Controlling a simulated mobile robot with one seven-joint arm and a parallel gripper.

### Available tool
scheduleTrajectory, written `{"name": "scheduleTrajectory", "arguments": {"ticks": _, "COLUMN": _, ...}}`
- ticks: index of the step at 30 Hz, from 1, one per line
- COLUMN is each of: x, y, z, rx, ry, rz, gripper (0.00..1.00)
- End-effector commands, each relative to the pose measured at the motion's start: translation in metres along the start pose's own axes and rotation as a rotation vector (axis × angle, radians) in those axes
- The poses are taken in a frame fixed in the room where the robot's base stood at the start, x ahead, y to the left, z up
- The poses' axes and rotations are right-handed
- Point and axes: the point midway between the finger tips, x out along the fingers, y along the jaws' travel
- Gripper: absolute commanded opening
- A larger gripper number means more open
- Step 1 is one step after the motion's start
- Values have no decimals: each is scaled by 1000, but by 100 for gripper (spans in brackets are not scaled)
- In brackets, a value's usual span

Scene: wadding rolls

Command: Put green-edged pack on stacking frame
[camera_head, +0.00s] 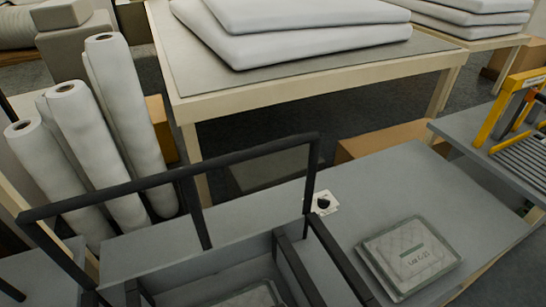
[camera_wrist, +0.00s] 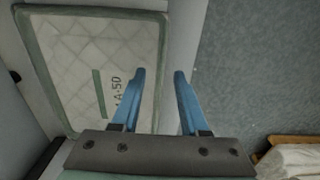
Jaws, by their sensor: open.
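In the wrist view, a pale quilted pack with a green edge (camera_wrist: 88,50) and a green label stripe lies flat between grey sides. My gripper (camera_wrist: 161,73) is open and empty, its blue fingers seen across the pack's right edge: one over the pack, one over the grey strip beyond. I cannot tell the height gap. In the head view, part of a pack (camera_head: 254,299) shows low inside the black-railed grey tray (camera_head: 190,272). Another quilted pack (camera_head: 410,257) lies flat on the grey bench. A yellow-sided slatted frame (camera_head: 497,112), possibly the stacking frame, stands at the right.
The grey bench (camera_head: 370,195) is clear left of and behind its pack, except for a small white plate with a black knob (camera_head: 322,203). Black rails (camera_head: 170,178) rise around the tray. White rolls (camera_head: 115,110) stand left. A wooden table (camera_head: 300,78) holds white pads behind.

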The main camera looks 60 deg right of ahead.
Motion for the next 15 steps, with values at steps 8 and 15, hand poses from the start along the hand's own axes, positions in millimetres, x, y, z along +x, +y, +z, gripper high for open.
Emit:
{"name": "scheduleTrajectory", "arguments": {"ticks": 8, "x": -62, "y": 1, "z": 0, "rx": 1, "ry": 0, "rz": 5, "gripper": 44}}
{"name": "scheduleTrajectory", "arguments": {"ticks": 15, "x": -90, "y": 0, "z": 0, "rx": 1, "ry": 0, "rz": 1, "gripper": 44}}
